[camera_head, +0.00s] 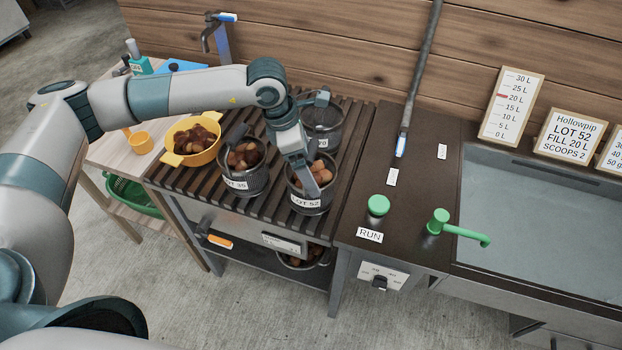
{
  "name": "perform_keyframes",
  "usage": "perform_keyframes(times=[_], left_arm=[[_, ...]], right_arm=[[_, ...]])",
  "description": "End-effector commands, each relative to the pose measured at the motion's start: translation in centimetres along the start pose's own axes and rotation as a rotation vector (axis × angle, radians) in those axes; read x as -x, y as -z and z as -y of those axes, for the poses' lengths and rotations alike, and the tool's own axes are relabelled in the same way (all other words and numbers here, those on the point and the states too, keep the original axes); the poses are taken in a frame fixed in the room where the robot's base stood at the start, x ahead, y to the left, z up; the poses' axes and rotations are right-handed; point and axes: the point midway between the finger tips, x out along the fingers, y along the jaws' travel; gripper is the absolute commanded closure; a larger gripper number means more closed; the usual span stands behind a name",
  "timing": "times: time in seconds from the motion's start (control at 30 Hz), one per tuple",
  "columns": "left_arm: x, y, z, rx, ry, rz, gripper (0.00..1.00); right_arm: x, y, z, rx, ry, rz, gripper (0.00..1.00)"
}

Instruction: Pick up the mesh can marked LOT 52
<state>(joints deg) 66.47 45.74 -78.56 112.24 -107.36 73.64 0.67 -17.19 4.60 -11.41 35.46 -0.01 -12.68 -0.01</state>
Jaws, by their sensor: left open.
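The mesh can marked LOT 52 (309,203) stands upright at the right front of the dark slatted rack, with brown chestnuts in it. My left gripper (309,176) is open and points down at this can. A finger overlaps the can's mouth and hides part of the chestnuts. I cannot tell whether it touches the can. A similar can marked LOT 35 (245,183) with chestnuts stands to its left. Another can (322,133), its label partly hidden and ending in 0, stands behind. My right gripper is not in view.
A yellow bowl of chestnuts (199,156) sits left of the cans. Another can (288,263) is on the lower shelf. Right of the rack are a green button (378,205), a green tap (440,219) and a grey basin (550,220). A sign (573,133) reads LOT 52, FILL 20 L.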

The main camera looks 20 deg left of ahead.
Motion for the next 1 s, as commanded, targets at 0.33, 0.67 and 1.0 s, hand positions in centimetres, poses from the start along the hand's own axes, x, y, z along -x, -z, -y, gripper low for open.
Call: perform_keyframes(times=[0.33,0.67,1.0], left_arm=[[0.05,-0.01,0.0,0.0,0.0,0.0,0.19],[0.19,-0.13,-0.06,-0.001,-0.002,0.003,0.73],[0.57,-0.27,-0.08,-0.001,-0.002,0.003,0.73]], right_arm=[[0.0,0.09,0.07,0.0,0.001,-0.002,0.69],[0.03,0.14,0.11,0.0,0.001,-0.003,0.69],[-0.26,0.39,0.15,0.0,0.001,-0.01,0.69]])
